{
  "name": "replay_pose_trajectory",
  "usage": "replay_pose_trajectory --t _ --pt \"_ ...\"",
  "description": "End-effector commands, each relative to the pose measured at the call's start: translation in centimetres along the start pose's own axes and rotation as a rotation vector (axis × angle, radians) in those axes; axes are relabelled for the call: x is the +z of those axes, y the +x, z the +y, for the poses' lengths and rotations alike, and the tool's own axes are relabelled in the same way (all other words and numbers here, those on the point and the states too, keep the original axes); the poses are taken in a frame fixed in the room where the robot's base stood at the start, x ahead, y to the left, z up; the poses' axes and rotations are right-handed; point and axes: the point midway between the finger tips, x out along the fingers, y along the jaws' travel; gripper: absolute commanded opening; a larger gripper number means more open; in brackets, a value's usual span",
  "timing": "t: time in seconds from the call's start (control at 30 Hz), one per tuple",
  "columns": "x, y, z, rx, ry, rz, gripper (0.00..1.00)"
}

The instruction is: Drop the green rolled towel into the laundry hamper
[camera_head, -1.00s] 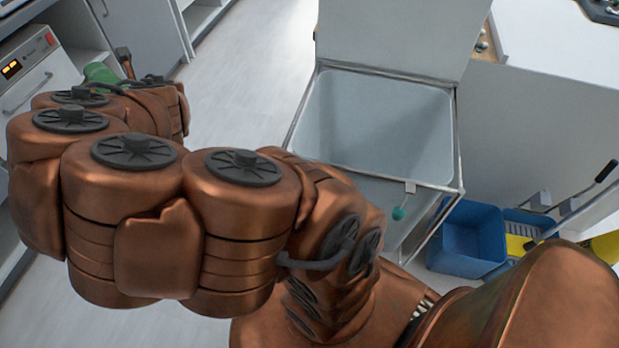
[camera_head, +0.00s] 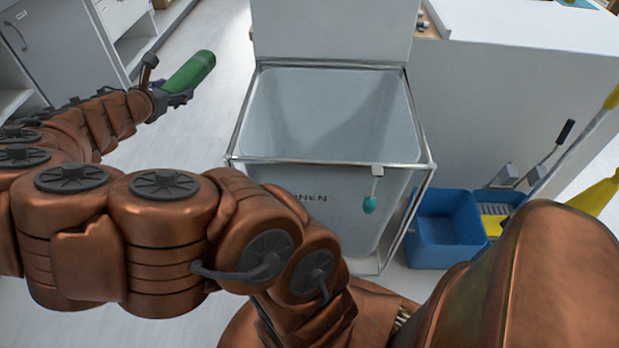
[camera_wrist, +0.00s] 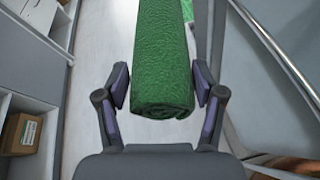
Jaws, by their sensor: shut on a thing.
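The green rolled towel (camera_head: 189,71) is held out at the end of my arm, left of the hamper in the head view. My gripper (camera_head: 172,92) is shut on the towel's near end. In the wrist view the towel (camera_wrist: 163,65) lies lengthwise between the two fingers of my gripper (camera_wrist: 163,95). The laundry hamper (camera_head: 240,125) is a pale bin in a metal frame with its lid (camera_head: 335,30) raised. The inside that shows looks empty. The towel is apart from the hamper, beyond its left rim.
A blue bucket (camera_head: 440,245) and yellow cleaning gear (camera_head: 597,197) stand right of the hamper. Grey cabinets (camera_head: 50,50) line the left. A cardboard box (camera_wrist: 20,134) sits on a shelf. Floor (camera_head: 190,140) is clear between cabinets and hamper.

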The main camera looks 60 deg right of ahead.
Motion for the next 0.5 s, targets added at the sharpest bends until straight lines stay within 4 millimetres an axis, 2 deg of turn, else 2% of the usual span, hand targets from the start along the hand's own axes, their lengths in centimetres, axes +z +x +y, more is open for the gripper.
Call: replay_pose_trajectory --t 0.03,0.2,0.3,0.5 --pt "1.0 1.5 -1.8 -0.074 0.034 -0.016 0.31" --pt "4.4 5.0 -8.4 -0.326 0.137 -0.082 0.31" --pt "6.3 6.4 -12.6 -0.478 0.198 -0.121 0.31" --pt "10.0 7.6 -20.9 -0.78 0.325 -0.202 0.31"
